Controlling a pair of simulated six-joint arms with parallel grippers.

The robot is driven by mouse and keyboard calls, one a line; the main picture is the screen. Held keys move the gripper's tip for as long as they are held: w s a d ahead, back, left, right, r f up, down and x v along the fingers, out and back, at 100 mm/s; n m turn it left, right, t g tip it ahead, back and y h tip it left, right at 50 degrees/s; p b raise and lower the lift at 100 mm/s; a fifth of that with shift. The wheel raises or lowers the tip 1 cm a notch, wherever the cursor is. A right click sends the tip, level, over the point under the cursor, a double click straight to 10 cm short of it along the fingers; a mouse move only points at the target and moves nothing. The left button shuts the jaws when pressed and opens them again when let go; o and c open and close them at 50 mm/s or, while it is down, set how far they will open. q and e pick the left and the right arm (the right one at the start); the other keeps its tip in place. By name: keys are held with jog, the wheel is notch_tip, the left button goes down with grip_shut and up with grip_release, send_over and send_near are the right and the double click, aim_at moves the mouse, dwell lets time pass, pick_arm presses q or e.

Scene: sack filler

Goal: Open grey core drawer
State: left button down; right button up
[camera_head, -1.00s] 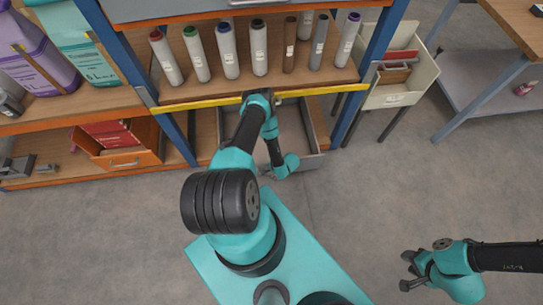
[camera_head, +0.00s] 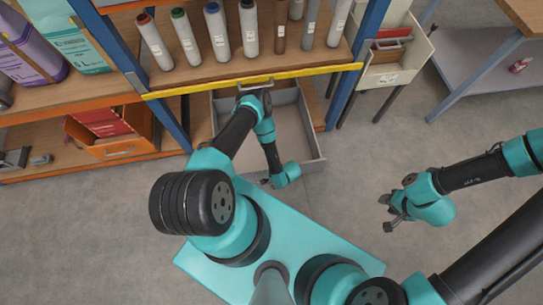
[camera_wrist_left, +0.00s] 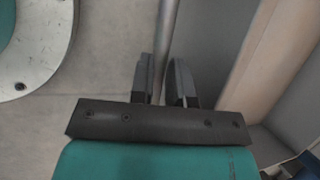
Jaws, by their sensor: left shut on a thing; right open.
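The grey drawer (camera_head: 309,130) stands pulled out from under the yellow-edged shelf, so its empty-looking inside shows. My left gripper (camera_head: 266,181) is at the front of the drawer, low down. In the left wrist view, my left gripper (camera_wrist_left: 167,84) is shut on a thin metal bar handle (camera_wrist_left: 168,28) that passes between its fingers. The grey drawer front (camera_wrist_left: 213,38) is beside it. My left arm covers part of the drawer in the head view. My right gripper (camera_head: 386,214) is open and empty over the bare floor at the right.
Several capped tubes (camera_head: 218,38) stand on the wooden shelf (camera_head: 200,78) above. An orange bin (camera_head: 135,145) with red boxes is to the left of the drawer. A cream bin (camera_head: 398,68) and a grey-legged table (camera_head: 470,60) are to the right. The floor (camera_head: 345,165) there is clear.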

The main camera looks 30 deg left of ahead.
pick_arm(q)
jog(key=c, duration=1.1)
grip_release()
jog(key=v, duration=1.7)
jog(key=shift+r, duration=0.2)
